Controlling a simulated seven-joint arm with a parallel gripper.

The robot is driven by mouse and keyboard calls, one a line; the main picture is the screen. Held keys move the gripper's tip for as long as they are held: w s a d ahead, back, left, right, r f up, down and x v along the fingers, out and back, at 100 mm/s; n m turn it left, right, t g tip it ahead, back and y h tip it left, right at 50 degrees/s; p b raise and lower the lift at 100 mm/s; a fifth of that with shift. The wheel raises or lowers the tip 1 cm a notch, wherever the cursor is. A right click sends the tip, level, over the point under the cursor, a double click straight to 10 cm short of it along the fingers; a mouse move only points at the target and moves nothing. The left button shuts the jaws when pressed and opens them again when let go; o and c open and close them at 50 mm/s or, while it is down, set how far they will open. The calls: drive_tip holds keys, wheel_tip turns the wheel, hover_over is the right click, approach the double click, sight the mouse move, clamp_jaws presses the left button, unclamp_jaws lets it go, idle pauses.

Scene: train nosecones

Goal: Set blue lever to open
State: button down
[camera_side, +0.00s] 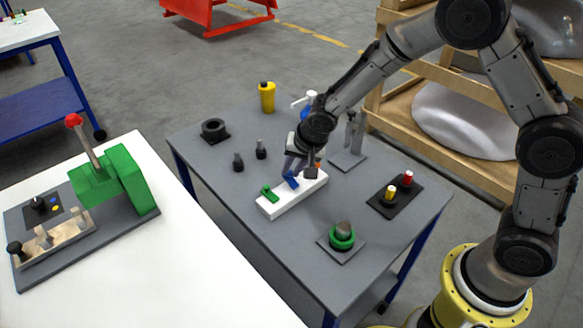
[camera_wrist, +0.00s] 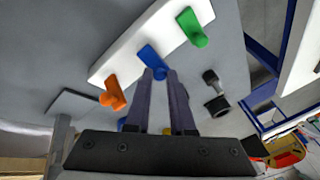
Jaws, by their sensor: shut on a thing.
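The blue lever (camera_side: 291,183) sits in the middle of a white block (camera_side: 290,202) on the grey table. In the wrist view the blue lever (camera_wrist: 149,55) lies between a green lever (camera_wrist: 191,27) and an orange lever (camera_wrist: 112,95) on the white block (camera_wrist: 128,57). My gripper (camera_wrist: 160,73) is shut on the blue lever's rounded end, with one finger on each side. In the side view my gripper (camera_side: 292,172) comes down from above and partly hides the far end of the block. The green lever (camera_side: 270,193) is at the block's near-left end.
Black pegs (camera_side: 250,155), a black ring (camera_side: 213,131) and a yellow bottle (camera_side: 267,96) stand behind the block. A stand with red and yellow cylinders (camera_side: 397,192) is at right, and a green ringed part (camera_side: 342,236) is in front. Bare table lies between them.

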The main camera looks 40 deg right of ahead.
drive_tip(key=c, duration=0.8)
unclamp_jaws()
drive_tip(key=shift+r, duration=0.1)
drive_tip(key=v, duration=1.3)
drive_tip(key=shift+s+r, duration=0.15)
drive_tip(key=shift+r, duration=0.15)
